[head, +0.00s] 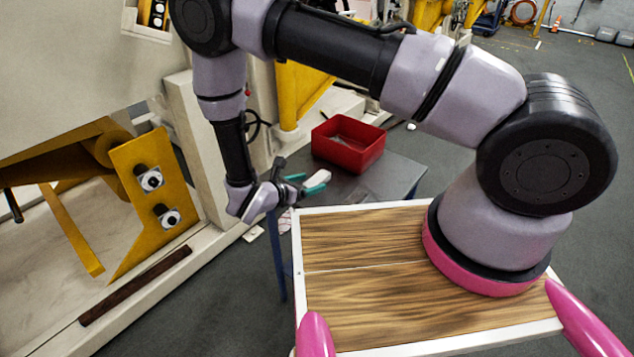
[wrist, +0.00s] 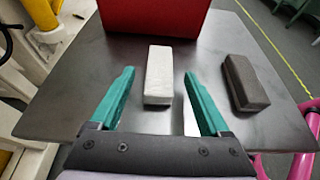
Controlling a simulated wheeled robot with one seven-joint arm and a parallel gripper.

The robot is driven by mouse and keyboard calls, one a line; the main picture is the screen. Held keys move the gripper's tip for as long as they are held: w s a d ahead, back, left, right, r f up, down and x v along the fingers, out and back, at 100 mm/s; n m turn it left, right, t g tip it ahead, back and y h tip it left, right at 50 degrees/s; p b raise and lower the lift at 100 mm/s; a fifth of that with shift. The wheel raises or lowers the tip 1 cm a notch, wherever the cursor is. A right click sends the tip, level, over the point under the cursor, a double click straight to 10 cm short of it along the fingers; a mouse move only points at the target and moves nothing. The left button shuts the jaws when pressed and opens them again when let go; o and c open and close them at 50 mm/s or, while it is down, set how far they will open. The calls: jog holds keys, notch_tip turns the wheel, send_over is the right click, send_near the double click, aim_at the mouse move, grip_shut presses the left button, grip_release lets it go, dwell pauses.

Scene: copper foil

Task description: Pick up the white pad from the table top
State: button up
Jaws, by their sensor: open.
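The white pad (wrist: 159,76) is a small rectangular block lying on the dark grey table top (wrist: 75,86). In the head view the pad (head: 321,178) shows just beyond my gripper's fingertips. My gripper (wrist: 157,82) is open, with two green fingers. In the wrist view the pad appears between and slightly beyond the fingers, with a gap on each side. In the head view the gripper (head: 304,184) is low near the table's left end. I cannot tell the exact height of the fingers above the table.
A red bin (head: 348,143) stands behind the pad; its front also shows in the wrist view (wrist: 155,14). A dark block (wrist: 245,82) lies to the pad's right. A yellow bracket (head: 155,200) and pale machine stand left of the arm.

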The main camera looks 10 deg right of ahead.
jog(key=shift+x, duration=0.9)
grip_shut()
jog(key=shift+r, duration=0.1)
